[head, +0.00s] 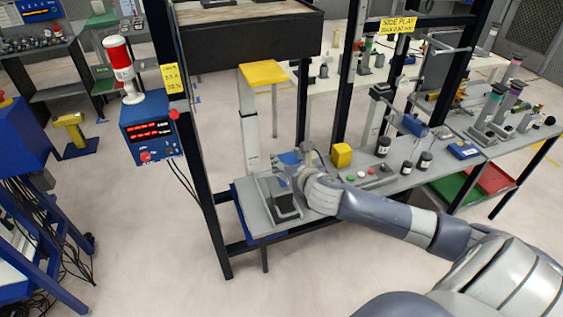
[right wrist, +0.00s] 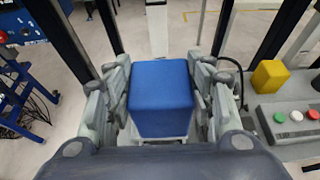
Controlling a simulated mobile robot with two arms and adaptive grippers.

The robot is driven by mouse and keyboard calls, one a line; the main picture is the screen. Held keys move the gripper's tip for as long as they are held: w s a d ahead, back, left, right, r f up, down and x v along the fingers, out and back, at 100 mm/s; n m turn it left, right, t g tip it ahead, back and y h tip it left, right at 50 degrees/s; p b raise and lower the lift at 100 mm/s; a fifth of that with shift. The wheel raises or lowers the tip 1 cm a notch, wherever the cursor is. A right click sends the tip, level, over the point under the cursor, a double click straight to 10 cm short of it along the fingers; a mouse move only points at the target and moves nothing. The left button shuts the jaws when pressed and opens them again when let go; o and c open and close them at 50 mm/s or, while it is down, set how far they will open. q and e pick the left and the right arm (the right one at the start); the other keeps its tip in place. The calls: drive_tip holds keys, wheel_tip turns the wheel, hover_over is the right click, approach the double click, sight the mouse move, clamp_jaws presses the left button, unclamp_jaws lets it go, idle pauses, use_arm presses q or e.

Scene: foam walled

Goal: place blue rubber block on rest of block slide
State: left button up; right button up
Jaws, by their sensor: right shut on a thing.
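The blue rubber block (right wrist: 160,100) fills the middle of the right wrist view, between the two grey fingers of my right gripper (right wrist: 160,82). The fingers are shut on its left and right sides. In the head view my right gripper (head: 293,166) is over the left end of the workbench, and the block (head: 288,158) shows only in part there. Just below it in the picture is a grey fixture with a dark block-like part (head: 284,205), which looks like the block slide. Its rest is hidden or too small to tell. My left gripper is not in view.
A yellow cube (head: 341,155) and a button panel (head: 368,174) stand right of the gripper. Dark frame posts (head: 196,150) rise by the bench's left end. A yellow-topped stand (head: 263,74) is behind.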

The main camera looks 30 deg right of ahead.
sight(283, 157)
drive_tip(key=w, duration=0.3)
drive_tip(key=shift+a, duration=0.1)
wheel_tip(283, 157, down, 3)
drive_tip(key=shift+r+p, duration=0.1)
drive_tip(key=shift+p, duration=0.45)
drive_tip(key=shift+f, duration=0.45)
drive_tip(key=o, duration=1.2)
drive_tip(key=shift+f, duration=0.15)
drive_tip(key=shift+o, duration=0.2)
